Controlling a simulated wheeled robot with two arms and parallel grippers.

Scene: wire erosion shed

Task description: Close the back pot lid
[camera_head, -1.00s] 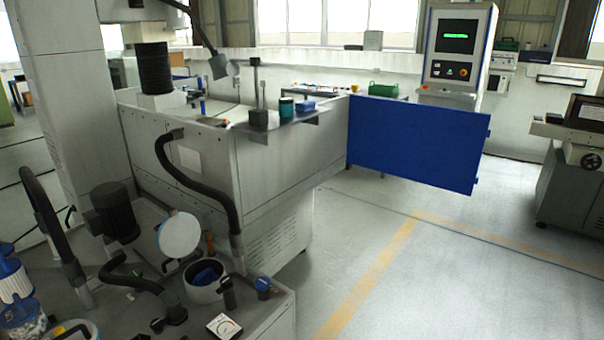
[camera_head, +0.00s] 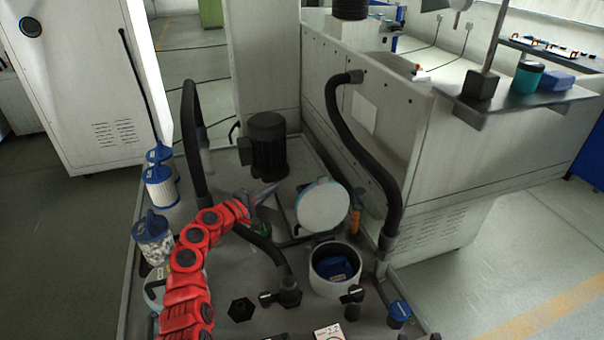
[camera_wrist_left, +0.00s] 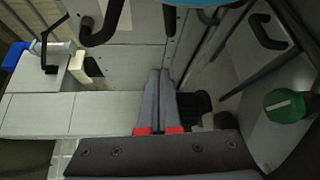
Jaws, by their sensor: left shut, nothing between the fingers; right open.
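A round pale lid with a light-blue rim (camera_head: 322,207) stands open, tilted up behind an open white pot (camera_head: 318,274). A blue object (camera_head: 334,268) lies inside the pot. My left gripper (camera_head: 265,192) is shut and empty, left of the lid and apart from it, near the black motor. In the left wrist view its closed grey fingers (camera_wrist_left: 158,75) point away from the camera with nothing between them. A light-blue edge (camera_wrist_left: 205,3) shows at the top there, perhaps the lid's. A second pot (camera_head: 154,291) at the left is partly hidden behind my red arm. My right gripper is out of view.
A black motor (camera_head: 266,145) stands behind my left gripper. Black hoses (camera_head: 362,160) rise right of the lid and at the left. Blue-topped filters (camera_head: 160,190) line the left edge. Small black valves (camera_head: 282,295) and a blue-capped knob (camera_head: 399,313) are near the front.

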